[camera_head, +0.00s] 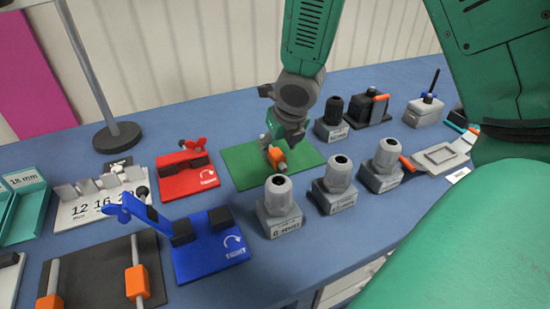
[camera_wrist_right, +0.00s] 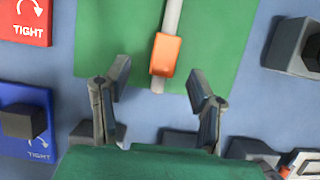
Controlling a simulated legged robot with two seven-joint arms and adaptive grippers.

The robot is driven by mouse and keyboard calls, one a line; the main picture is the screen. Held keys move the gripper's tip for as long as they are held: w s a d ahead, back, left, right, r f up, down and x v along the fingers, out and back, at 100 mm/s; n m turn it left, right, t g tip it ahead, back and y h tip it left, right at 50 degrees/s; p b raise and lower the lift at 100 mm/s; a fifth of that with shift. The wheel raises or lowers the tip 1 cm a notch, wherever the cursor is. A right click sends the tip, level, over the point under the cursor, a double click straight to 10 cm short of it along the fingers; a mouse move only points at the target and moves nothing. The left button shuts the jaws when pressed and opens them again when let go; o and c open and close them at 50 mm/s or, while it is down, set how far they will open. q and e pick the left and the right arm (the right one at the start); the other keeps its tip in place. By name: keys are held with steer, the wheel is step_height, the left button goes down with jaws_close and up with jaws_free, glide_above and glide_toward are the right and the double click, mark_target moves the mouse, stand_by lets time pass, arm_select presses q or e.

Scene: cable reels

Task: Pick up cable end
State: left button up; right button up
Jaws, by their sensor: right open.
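A grey cable with an orange end piece (camera_wrist_right: 165,55) lies over the green mat (camera_wrist_right: 222,30) in the right wrist view. The orange piece also shows in the head view (camera_head: 277,158), partly covered by my gripper. My right gripper (camera_wrist_right: 158,84) is open and empty, its two fingers spread. The orange piece lies just beyond the fingertips, between their lines and a little nearer the left finger. In the head view my right gripper (camera_head: 281,140) points down over the mat (camera_head: 243,164). Whether a finger touches the cable cannot be told. My left gripper is not in view.
A red clamp board (camera_head: 190,180) and a blue one (camera_head: 213,258) stand left of the mat. Several grey blocks with rounded tops, such as this one (camera_head: 279,205), stand close in front and right. A lamp pole base (camera_head: 117,137) is at the back left.

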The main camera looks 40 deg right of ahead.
mark_target(276, 154)
steer(key=shift+w+f, duration=0.15)
steer(key=shift+f, duration=0.25)
steer(key=x, duration=0.4)
steer(key=shift+w+d+f+b, duration=0.2)
steer(key=shift+w+d+b, duration=0.1)
steer(key=shift+d, duration=0.1)
steer(key=shift+d+f, duration=0.1)
steer(key=shift+d, duration=0.1)
steer(key=shift+s+a, duration=0.1)
steer(key=shift+a, duration=0.15)
jaws_close()
steer(key=shift+a, duration=0.1)
